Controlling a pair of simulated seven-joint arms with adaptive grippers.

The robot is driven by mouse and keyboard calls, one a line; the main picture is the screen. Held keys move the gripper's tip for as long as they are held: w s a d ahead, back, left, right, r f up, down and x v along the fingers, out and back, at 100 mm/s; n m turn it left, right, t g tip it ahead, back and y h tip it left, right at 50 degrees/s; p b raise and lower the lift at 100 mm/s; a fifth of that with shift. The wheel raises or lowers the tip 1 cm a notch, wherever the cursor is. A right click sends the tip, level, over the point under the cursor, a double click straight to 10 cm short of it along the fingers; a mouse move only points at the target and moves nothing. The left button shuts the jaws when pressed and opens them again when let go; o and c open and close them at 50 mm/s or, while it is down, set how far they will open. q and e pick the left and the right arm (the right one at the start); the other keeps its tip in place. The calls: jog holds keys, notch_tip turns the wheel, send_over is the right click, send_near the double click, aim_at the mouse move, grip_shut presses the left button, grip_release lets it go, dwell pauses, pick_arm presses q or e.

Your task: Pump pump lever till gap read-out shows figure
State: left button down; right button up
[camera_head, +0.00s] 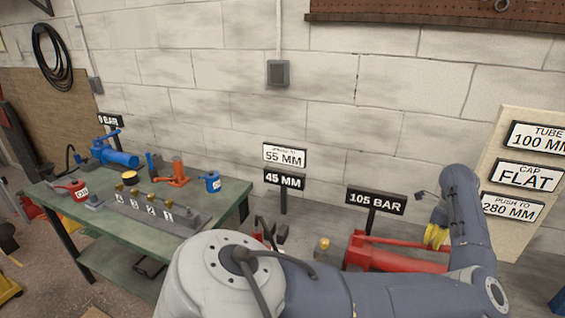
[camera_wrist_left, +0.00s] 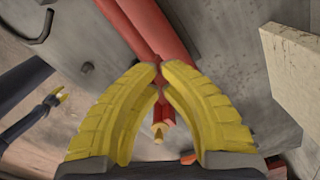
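The red hand pump (camera_head: 392,258) lies on the bench at right centre, its long red lever (camera_head: 400,241) along its top. My left gripper (camera_head: 437,238), with yellow fingers, is at the lever's right end. In the left wrist view, the fingertips (camera_wrist_left: 160,72) nearly meet on the red lever (camera_wrist_left: 134,22), beside the thicker pump body (camera_wrist_left: 168,28); the tips hide the contact itself. A black read-out (camera_head: 285,180) shows 45 MM. The white plate (camera_head: 284,156) above it shows 55 MM; its small upper line is hard to read.
A black 105 BAR read-out (camera_head: 376,201) stands behind the pump. A board (camera_head: 509,150) with TUBE, CAP and PUSH TO 280 MM plates stands at right. A green bench (camera_head: 95,240) at left holds several tools and cans. My arm hides part of the front.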

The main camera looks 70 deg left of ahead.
aim_at(431, 249)
pick_arm(q)
jog(key=shift+d+r, duration=0.1)
jog(key=shift+r, duration=3.15)
dwell(0.8)
dwell(0.9)
jog(key=shift+f, duration=5.1)
jog(key=shift+r, duration=5.1)
